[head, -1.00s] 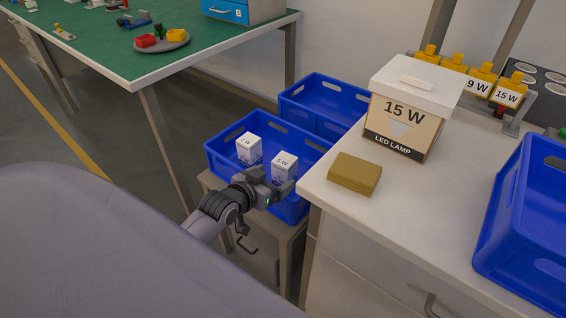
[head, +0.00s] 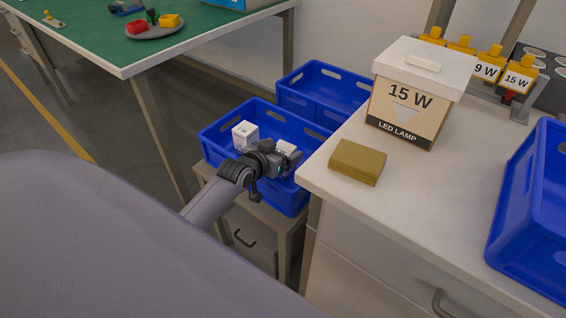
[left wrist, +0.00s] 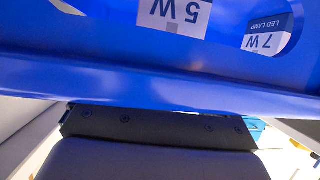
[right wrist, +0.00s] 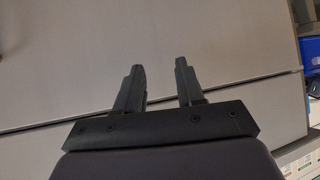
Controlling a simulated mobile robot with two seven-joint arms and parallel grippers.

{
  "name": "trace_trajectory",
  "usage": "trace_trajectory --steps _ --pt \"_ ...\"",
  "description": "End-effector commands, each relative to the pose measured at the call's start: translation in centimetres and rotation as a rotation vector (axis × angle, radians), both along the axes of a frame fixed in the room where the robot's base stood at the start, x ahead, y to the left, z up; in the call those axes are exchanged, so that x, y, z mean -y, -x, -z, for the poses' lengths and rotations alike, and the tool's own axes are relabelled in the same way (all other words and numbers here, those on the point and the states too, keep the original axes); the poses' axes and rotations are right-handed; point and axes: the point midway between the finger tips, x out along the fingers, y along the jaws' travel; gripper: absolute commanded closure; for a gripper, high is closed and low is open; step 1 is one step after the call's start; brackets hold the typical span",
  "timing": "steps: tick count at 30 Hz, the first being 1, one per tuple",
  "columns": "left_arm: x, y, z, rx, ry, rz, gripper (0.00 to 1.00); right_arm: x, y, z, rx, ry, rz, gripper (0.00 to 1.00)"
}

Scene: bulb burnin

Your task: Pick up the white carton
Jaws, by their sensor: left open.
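Two small white cartons stand in the nearer blue crate (head: 222,150). The 7 W carton (head: 245,136) is to the left and shows clearly. The 5 W carton (head: 285,147) is to the right, largely hidden behind my left gripper (head: 290,162). My left gripper is open at the crate's near right side, in front of the 5 W carton; I cannot tell whether it touches it. In the left wrist view the 5 W carton (left wrist: 172,15) and 7 W carton (left wrist: 266,33) show past the blue crate wall; the fingers are hidden. My right gripper (right wrist: 160,80) is open and empty before a plain grey surface.
A second blue crate (head: 325,82) stands behind. The white worktop (head: 418,190) at right carries a 15 W lamp box (head: 405,108), a tan block (head: 357,162) and a blue bin (head: 530,225). A green-topped table (head: 90,42) stands at left.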

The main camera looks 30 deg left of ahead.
Motion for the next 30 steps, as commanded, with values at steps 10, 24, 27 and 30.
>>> trace_trajectory --steps 10,24,27,30 --pt "0.0 -0.3 0.1 0.0 0.0 0.0 0.24 0.0 -0.3 -0.1 0.007 0.001 0.0 0.62" --pt "0.0 -0.3 -0.1 0.001 0.0 0.0 0.68 0.0 -0.4 -0.3 0.01 0.0 0.0 0.62" --pt "0.0 -0.3 -0.7 0.001 0.0 0.0 0.68 0.0 -0.4 -0.5 0.01 0.001 0.001 0.62" --pt "0.0 -0.3 -2.0 0.003 0.0 0.001 0.68 0.0 -0.4 -0.9 0.01 0.001 0.001 0.62"
